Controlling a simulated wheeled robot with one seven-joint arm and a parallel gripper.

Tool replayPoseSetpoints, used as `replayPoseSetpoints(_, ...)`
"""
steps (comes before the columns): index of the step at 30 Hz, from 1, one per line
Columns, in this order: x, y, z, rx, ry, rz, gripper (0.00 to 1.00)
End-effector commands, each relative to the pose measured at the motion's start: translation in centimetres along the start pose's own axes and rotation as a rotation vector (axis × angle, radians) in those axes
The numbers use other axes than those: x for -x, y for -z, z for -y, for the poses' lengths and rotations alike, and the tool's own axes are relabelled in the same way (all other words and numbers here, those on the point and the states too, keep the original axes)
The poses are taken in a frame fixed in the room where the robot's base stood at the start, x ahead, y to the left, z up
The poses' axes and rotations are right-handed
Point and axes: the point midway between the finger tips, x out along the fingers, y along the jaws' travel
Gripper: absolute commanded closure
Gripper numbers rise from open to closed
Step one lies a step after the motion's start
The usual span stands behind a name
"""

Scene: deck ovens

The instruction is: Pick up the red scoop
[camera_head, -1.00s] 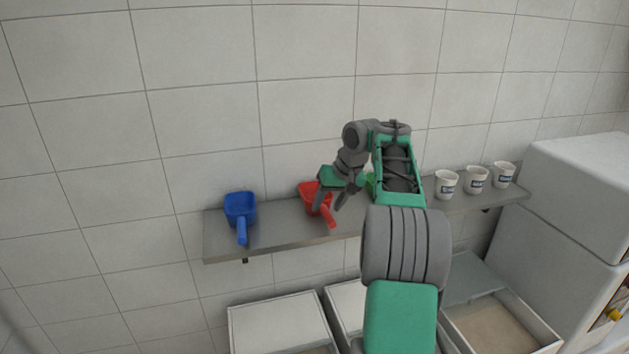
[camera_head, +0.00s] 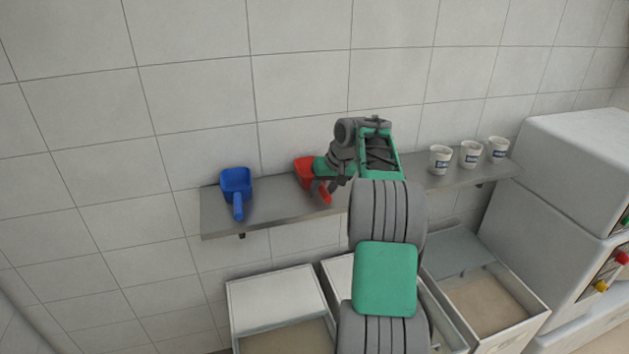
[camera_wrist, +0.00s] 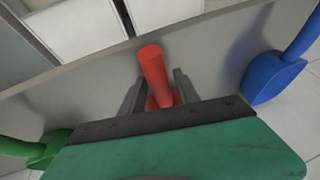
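The red scoop (camera_head: 305,172) lies on the wall shelf with its handle toward the front edge. In the wrist view its red handle (camera_wrist: 153,72) stands between the two fingers of my gripper (camera_wrist: 158,88). The fingers are apart, with a visible gap on both sides of the handle. In the head view my gripper (camera_head: 325,187) is at the scoop's handle, and my wrist hides part of the scoop. In the wrist view the palm hides most of the scoop's bowl.
A blue scoop (camera_head: 237,186) lies left on the shelf (camera_head: 272,212). A green scoop (camera_wrist: 40,148) lies on the other side. Several white cups stand in a row at right, the nearest a white cup (camera_head: 439,160). Open bins (camera_head: 278,290) stand below.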

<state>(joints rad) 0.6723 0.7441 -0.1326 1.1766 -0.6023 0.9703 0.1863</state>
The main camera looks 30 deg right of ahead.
Motion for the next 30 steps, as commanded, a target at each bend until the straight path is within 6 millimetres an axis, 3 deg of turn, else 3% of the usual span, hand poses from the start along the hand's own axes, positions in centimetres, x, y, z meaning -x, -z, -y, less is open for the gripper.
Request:
replayPoseSetpoints(13, 0.01, 0.0, 0.07, 0.001, 0.0, 0.0, 1.0)
replayPoseSetpoints(30, 0.53, 0.28, 0.15, 0.001, 0.0, -0.002, 1.0)
